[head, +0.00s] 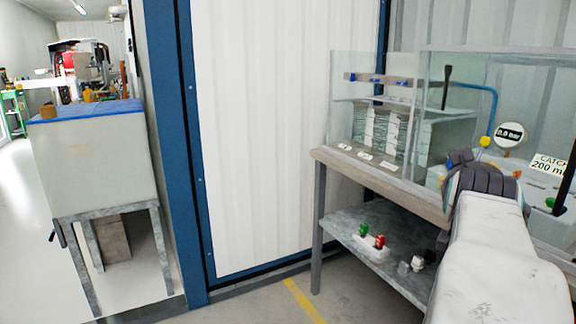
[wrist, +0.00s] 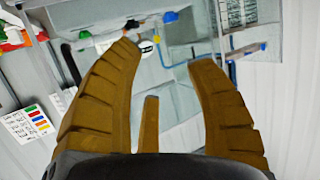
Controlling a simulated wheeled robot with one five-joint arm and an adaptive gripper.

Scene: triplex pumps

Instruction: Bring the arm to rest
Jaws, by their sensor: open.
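In the wrist view my gripper (wrist: 160,65) has its two brown ribbed fingers spread wide apart. Nothing is held between them. Beyond the fingers are a pale panel, a blue knob (wrist: 170,16) and a blue pipe (wrist: 232,72), which appear rotated. In the head view my white arm reaches up from the lower right corner to a dark joint in front of the bench. The fingers cannot be made out in the head view.
A bench (head: 425,196) with glass tanks (head: 470,95), a 0.0 bar gauge (head: 509,134) and a catch sign (head: 549,163) stands at right. Its lower shelf (head: 345,225) holds small red and green items. A blue-framed white wall (head: 260,130) and a tank (head: 92,165) are left.

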